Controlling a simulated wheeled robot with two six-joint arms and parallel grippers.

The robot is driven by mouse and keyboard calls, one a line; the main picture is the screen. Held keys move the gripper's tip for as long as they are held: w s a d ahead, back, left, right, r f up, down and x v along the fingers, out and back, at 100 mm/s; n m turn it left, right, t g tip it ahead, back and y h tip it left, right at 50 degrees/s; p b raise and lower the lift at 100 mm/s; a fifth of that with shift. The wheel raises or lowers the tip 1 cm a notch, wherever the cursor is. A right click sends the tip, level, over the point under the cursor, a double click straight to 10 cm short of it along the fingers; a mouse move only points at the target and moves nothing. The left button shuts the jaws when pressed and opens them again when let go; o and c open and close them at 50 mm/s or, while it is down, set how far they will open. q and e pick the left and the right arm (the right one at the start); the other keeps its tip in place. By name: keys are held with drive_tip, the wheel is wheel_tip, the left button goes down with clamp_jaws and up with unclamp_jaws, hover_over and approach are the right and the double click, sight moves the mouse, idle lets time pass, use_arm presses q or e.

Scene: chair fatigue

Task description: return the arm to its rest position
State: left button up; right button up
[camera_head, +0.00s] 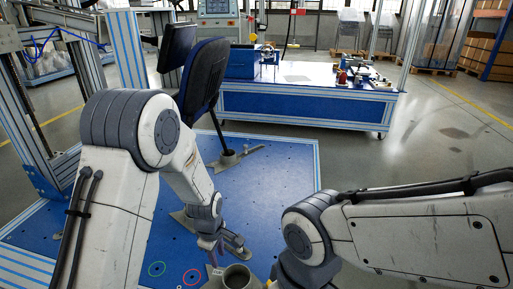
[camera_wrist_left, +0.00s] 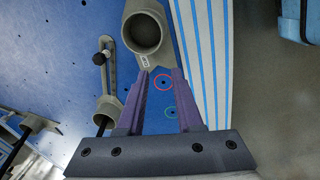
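My left arm (camera_head: 130,130) comes in from the left and reaches down over a blue platform (camera_head: 270,170). Its left gripper (camera_head: 212,252) is low in the head view, near a grey cup-like holder (camera_head: 238,277). In the left wrist view, the left gripper (camera_wrist_left: 160,74) has its two purple fingers apart with nothing between them. The holder (camera_wrist_left: 146,32) is just beyond the fingertips, and a red ring mark (camera_wrist_left: 163,82) shows between them. My right arm (camera_head: 420,235) crosses the lower right of the head view; its gripper is not visible.
A black chair seat and back (camera_head: 203,80) stands on the platform behind the left arm. A blue-fronted workbench (camera_head: 300,108) is at the back. A metal frame (camera_head: 25,110) stands at the left. Open grey floor (camera_head: 440,130) lies to the right.

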use_arm(q)
drive_tip(key=s+a+r+m+t, duration=0.1)
drive_tip(key=s+a+r+m, duration=0.6)
drive_tip(key=s+r+m, duration=0.45)
drive_tip(key=s+d+r+m+g+p, duration=0.2)
drive_tip(key=s+d+r+m+p, duration=0.8)
drive_tip(key=s+d+r, duration=0.5)
wheel_tip(320, 180, up, 38)
drive_tip(key=w+a+p, duration=0.1)
drive_tip(key=w+p, duration=0.1)
drive_tip(key=p, duration=3.5)
drive_tip(key=shift+w+a+n+h, duration=0.3)
drive_tip(key=shift+a+n+h, duration=0.05)
drive_tip(key=shift+h, duration=0.05)
